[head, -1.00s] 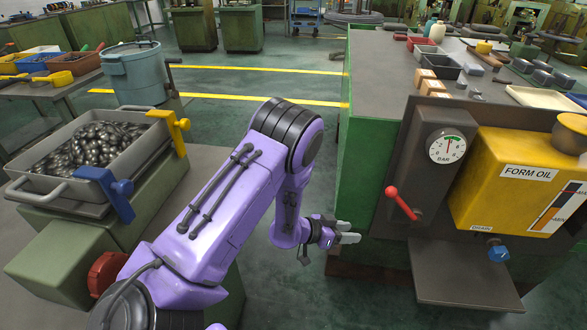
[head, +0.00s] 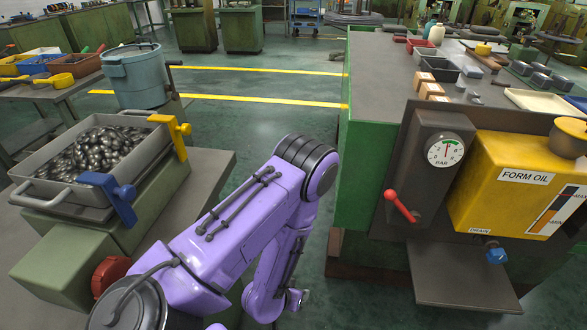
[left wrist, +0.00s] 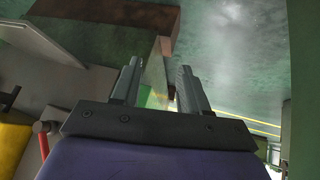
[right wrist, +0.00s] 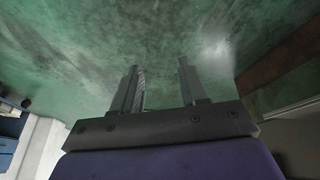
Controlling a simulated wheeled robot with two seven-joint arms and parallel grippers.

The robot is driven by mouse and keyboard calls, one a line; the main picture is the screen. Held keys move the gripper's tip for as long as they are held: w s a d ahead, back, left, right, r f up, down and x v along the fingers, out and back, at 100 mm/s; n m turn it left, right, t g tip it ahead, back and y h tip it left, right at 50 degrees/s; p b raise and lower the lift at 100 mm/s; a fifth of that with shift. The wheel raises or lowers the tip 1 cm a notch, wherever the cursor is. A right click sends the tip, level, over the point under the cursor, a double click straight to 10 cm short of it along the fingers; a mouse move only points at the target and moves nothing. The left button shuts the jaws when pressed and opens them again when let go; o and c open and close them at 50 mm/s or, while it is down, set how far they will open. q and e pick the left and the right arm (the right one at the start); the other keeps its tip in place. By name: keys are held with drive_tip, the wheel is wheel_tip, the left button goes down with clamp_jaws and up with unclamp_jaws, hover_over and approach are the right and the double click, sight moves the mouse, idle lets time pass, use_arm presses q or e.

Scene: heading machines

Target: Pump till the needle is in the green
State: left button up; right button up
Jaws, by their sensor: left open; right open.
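The pressure gauge (head: 445,150) is a white dial marked BAR on a dark panel, with a green arc near its top. Its dark needle points roughly straight up; at this size I cannot tell exactly how it sits against the arc. The red-knobbed pump lever (head: 400,206) slants below the gauge, with nothing touching it. My left gripper (left wrist: 155,90) is open and empty in the left wrist view, apart from the lever; a red part shows there at lower left. In the head view it is mostly hidden behind my purple arm. My right gripper (right wrist: 160,90) is open and empty above the floor.
A yellow FORM OIL tank (head: 500,190) stands right of the gauge, with a blue drain knob (head: 497,255) and a dark shelf (head: 465,280) below. A tray of metal parts (head: 45,190) sits on the left. Open green floor lies between.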

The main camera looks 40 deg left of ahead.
use_arm(q)
drive_tip(key=shift+s+f, duration=0.15)
drive_tip(key=shift+s, duration=0.25)
use_arm(e)
clamp_jaws()
use_arm(q)
drive_tip(key=t+h+b, duration=0.2)
drive_tip(key=t+h, duration=0.1)
drive_tip(key=t, duration=0.7)
approach(396, 205)
drive_tip(key=shift+n, duration=0.4)
drive_tip(key=w, duration=0.6)
drive_tip(key=w+d+p, duration=0.1)
drive_tip(key=w, duration=0.2)
drive_tip(key=shift+w+d+f, duration=0.1)
drive_tip(key=shift+w+f, duration=0.1)
drive_tip(key=shift+f, duration=0.15)
clamp_jaws()
use_arm(e)
drive_tip(key=shift+f, duration=0.45)
